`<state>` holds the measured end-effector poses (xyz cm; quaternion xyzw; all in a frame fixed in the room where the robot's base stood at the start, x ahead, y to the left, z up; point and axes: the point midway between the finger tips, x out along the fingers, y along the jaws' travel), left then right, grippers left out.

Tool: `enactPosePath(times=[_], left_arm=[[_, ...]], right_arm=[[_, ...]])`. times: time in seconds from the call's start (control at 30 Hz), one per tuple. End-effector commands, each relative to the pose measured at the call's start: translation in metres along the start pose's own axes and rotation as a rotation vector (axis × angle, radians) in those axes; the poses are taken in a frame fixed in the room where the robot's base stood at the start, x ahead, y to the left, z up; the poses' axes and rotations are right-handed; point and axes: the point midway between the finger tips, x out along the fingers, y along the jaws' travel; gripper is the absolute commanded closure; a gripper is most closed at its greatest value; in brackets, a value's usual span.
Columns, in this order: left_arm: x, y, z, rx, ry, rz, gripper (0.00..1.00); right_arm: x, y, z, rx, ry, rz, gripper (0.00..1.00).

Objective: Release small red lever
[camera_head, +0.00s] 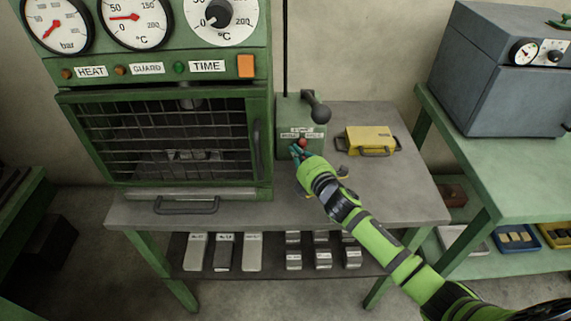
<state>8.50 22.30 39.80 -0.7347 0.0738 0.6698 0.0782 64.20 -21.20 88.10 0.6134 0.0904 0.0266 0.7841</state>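The small red lever (302,142) shows as a red knob on the front of a green control box (288,120), beside the caged press. My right gripper (298,151) is right at the lever, with its teal fingertips just below and left of the red knob. The fingers and my wrist hide the lower part of the box front. The view is too small to tell whether the fingers touch or close on the lever. My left gripper is not in view.
A larger dark-knobbed lever (318,110) stands out from the box's upper right. A yellow block with a handle (370,140) lies on the grey table (415,200) to the right. The green press (165,145) with its mesh guard stands left. A grey-blue chest (495,75) stands on another table.

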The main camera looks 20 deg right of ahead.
Motion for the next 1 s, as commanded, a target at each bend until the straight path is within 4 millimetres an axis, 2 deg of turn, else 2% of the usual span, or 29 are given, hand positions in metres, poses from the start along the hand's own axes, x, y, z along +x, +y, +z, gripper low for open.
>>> enactPosePath(times=[0.03,0.1,0.33,1.0], left_arm=[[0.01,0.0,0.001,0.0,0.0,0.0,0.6],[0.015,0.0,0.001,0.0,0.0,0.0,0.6],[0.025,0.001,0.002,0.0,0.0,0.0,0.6],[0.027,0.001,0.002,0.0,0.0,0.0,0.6]], right_arm=[[-0.001,-0.006,0.002,0.043,-0.003,0.019,1.0],[-0.002,-0.005,0.005,0.102,-0.003,0.047,1.0],[-0.007,-0.005,0.015,0.278,-0.003,0.13,1.0],[-0.012,-0.007,0.026,0.265,-0.002,0.125,1.0]])
